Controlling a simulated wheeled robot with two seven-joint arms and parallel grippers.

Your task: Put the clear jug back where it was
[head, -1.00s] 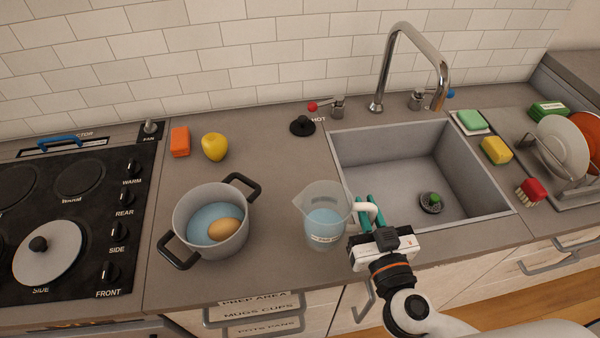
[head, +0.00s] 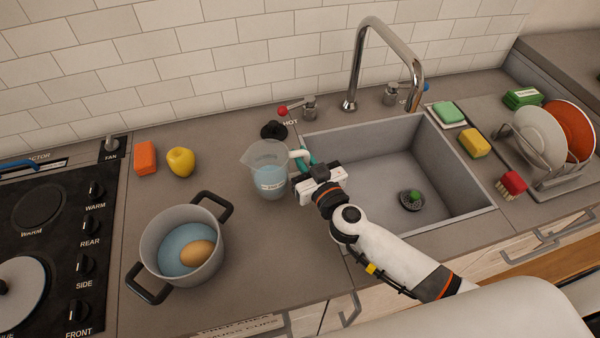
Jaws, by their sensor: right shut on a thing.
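The clear jug (head: 270,177) is upright, with bluish water in it and a white handle on its right side. It is at the left edge of the sink, over the counter; I cannot tell whether its base touches the counter. My right gripper (head: 305,166) is shut on the jug's handle, its teal fingers partly hidden behind the wrist and handle. My left gripper is not in view.
A grey pot (head: 184,245) with water and an egg stands left of the jug. A black stopper (head: 273,130) lies just behind the jug. The sink (head: 375,170) is on the right.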

